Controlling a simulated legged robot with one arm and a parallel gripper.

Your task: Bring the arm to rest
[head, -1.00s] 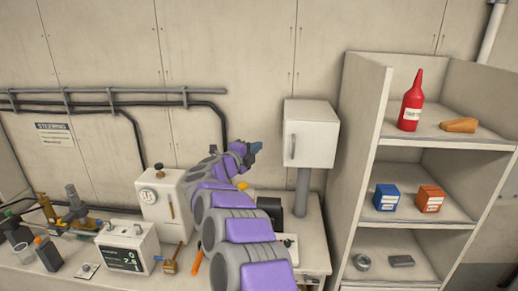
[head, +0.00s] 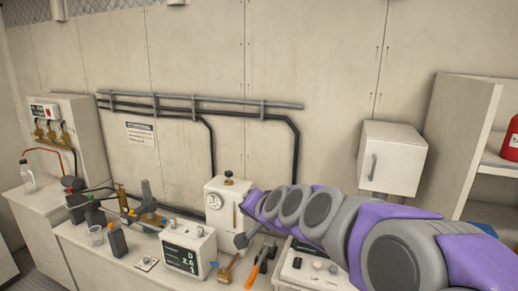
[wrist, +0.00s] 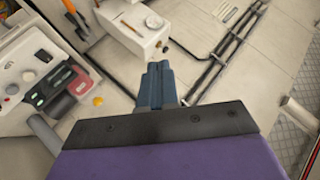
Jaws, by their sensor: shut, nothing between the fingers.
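My gripper (wrist: 160,84) shows in the wrist view as two blue-grey fingers shut together with nothing between them. It is held in the air above the bench area, in front of the wall. In the head view my purple and grey arm (head: 345,225) reaches in from the lower right towards the white gauge box (head: 226,207). The fingers cannot be made out clearly there. The gauge box also shows at the top of the wrist view (wrist: 135,28), apart from the fingers.
A display box (head: 188,250), an orange-handled tool (head: 252,276) and bottles stand on the bench (head: 105,262). A wall cabinet (head: 392,160) hangs behind the arm. Shelves (head: 460,140) stand at right. Black pipes (head: 294,150) run along the wall.

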